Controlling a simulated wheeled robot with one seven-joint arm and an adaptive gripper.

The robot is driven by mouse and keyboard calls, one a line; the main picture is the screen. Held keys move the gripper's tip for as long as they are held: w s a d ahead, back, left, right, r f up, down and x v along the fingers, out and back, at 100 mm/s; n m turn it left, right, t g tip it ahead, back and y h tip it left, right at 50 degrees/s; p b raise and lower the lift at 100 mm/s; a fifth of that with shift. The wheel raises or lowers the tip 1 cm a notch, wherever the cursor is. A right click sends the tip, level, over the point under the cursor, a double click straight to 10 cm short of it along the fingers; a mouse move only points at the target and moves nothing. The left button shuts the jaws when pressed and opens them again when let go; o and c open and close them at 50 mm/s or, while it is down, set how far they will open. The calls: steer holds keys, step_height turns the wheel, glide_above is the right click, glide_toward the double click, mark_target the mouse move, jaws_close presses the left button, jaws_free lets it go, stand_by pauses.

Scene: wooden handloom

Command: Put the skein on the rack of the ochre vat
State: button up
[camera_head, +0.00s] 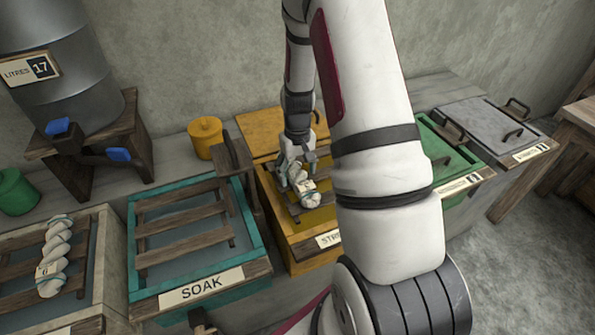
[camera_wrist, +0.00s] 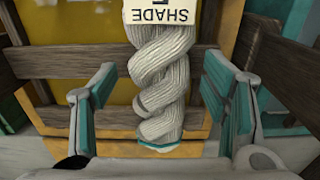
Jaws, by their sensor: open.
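A white twisted skein (camera_head: 303,188) with a tag lies at the ochre vat (camera_head: 296,246). In the wrist view the skein (camera_wrist: 163,70) runs across the wooden rack slat (camera_wrist: 75,63) over yellow liquid; its tag reads "SHADE". The skein appears to rest on the rack, though the contact itself is hard to see. My gripper (camera_head: 297,172) is just above the ochre vat, around the skein. In the wrist view my gripper (camera_wrist: 162,103) is open, with one teal-padded finger on each side of the skein and a gap to both. My arm hides the vat's right part.
The teal SOAK vat (camera_head: 200,288) with an empty wooden rack stands to the left. Further left, another white skein (camera_head: 54,256) lies on a grey vat's rack. A green vat (camera_head: 462,184) and a grey lidded vat (camera_head: 497,140) stand right. An ochre jar (camera_head: 205,138) stands behind.

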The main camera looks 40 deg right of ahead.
mark_target(297, 171)
steer(key=s+a+r, duration=0.1)
steer(key=a+r, duration=0.2)
steer(key=r, duration=0.7)
steer(key=s+a+r, duration=0.1)
steer(key=a+r, duration=0.2)
steer(key=r, duration=0.7)
steer(key=s+a+r+n+t, duration=0.1)
steer(key=s+a+r+t, duration=0.1)
steer(key=s+a+r, duration=0.4)
steer(key=s+a+r+n+t, duration=0.1)
steer(key=s+a+r, duration=0.5)
steer(key=s, duration=0.8)
steer(key=shift+s+a+n+t, duration=0.2)
steer(key=shift+a+n+t, duration=0.2)
steer(key=shift+a+n, duration=0.35)
steer(key=shift+a, duration=0.1)
steer(key=shift+r+p, duration=0.7)
steer(key=shift+r, duration=0.15)
